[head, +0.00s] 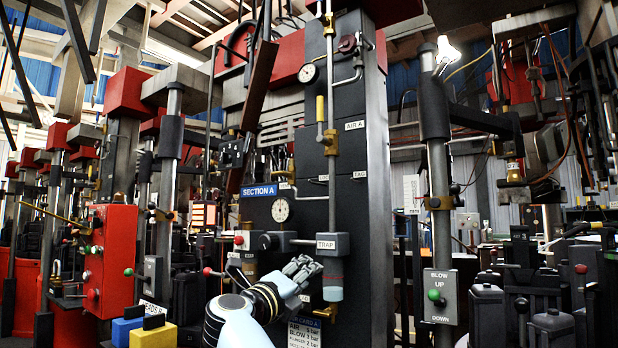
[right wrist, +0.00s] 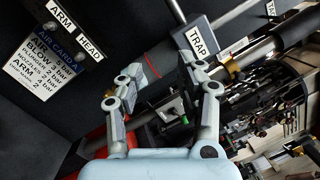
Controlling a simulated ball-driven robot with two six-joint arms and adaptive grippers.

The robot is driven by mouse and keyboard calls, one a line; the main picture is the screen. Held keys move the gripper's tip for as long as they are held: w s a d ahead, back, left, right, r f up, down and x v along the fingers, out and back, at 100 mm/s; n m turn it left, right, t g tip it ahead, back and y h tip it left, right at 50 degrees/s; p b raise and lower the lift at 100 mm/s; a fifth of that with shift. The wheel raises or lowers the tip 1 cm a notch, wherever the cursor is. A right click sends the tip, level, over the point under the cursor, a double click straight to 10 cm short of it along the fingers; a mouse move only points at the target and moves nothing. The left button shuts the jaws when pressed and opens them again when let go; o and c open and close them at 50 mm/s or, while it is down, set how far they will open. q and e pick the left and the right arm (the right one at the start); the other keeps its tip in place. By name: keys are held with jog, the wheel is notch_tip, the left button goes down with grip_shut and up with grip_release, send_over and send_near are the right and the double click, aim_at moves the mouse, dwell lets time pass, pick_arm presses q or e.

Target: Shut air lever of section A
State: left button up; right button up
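The air lever of section A (head: 320,109) has a yellow grip. It stands upright beside the vertical pipe, left of the AIR A label (head: 355,125). Its brass valve body (head: 331,142) sits on the pipe just below. The blue SECTION A sign (head: 259,191) is lower left on the dark column. My right gripper (head: 302,268) is well below the lever, near the TRAP unit (head: 333,245). In the right wrist view my right gripper (right wrist: 162,62) has its fingers apart with nothing held; the lever cannot be made out there. My left gripper is not in view.
A round gauge (head: 280,210) and a horizontal rod sit left of the pipe. A red control box (head: 108,258) stands to the left. An UP/DOWN button box (head: 440,297) hangs on a post to the right. Yellow (head: 154,334) and blue blocks are low left.

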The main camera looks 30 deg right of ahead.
notch_tip(320, 180, up, 17)
jog(key=a+m, duration=0.1)
jog(key=m, duration=0.5)
jog(key=m+y, duration=0.2)
jog(key=m, duration=0.3)
send_near(319, 105)
jog(key=shift+t, duration=0.4)
jog(key=x, duration=1)
jog(key=shift+w+d+f, duration=0.1)
jog(key=shift+d, duration=0.35)
grip_shut()
jog(key=shift+f, duration=0.1)
